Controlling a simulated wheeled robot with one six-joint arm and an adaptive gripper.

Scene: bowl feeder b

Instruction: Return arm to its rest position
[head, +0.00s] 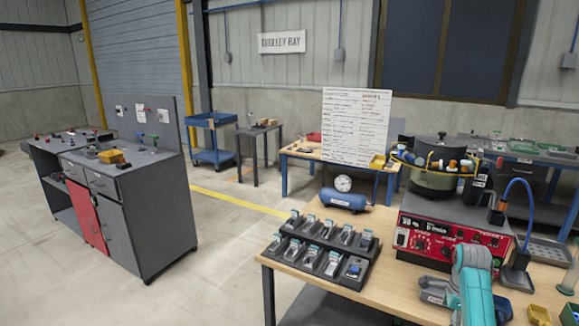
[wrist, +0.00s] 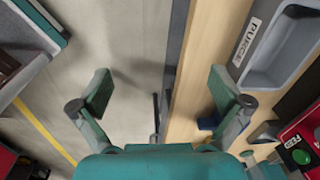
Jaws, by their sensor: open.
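My gripper (wrist: 162,92) is open in the wrist view, with its two green fingers spread wide and nothing between them. Below the gap are grey floor and the edge of the wooden workbench (wrist: 193,70). In the head view, a teal and grey part of my arm rises at the lower right, in front of the workbench (head: 395,283). My gripper's fingertips cannot be made out in that view.
The bowl feeder (head: 432,183) stands on a red control box (head: 445,240). A black rack (head: 318,255) of several small parts and a blue tank (head: 343,200) lie left of it. In the wrist view, a grey tray (wrist: 262,72) labelled PURGE sits upper right.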

